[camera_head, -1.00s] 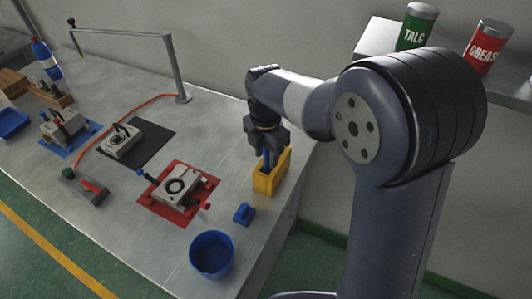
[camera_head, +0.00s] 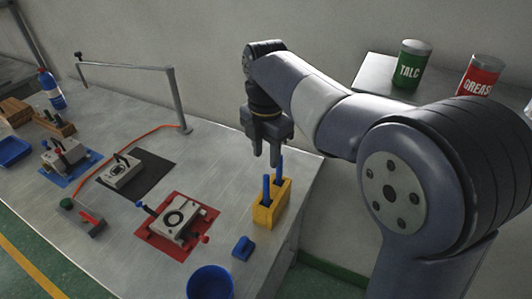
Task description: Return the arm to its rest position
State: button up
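My gripper (camera_head: 266,160) hangs fingers-down above the yellow holder (camera_head: 264,215) near the right end of the bench. Its two fingers are apart with nothing between them. Two blue handles (camera_head: 266,188) stand upright in the yellow holder, just below the fingertips and clear of them. My arm bends up from the lower right and reaches left to the gripper.
A metal post with a long bar (camera_head: 177,100) stands left of my gripper. A shelf (camera_head: 371,71) on the right holds a TALC can (camera_head: 411,65) and a GREASE can (camera_head: 480,76). A mold on a red mat (camera_head: 150,238), a blue block (camera_head: 242,248) and a blue bowl (camera_head: 210,283) lie nearby.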

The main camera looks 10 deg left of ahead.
aim_at(266, 176)
notch_tip(266, 176, down, 12)
jog(key=shift+f, duration=0.25)
jog(key=shift+r, duration=2.1)
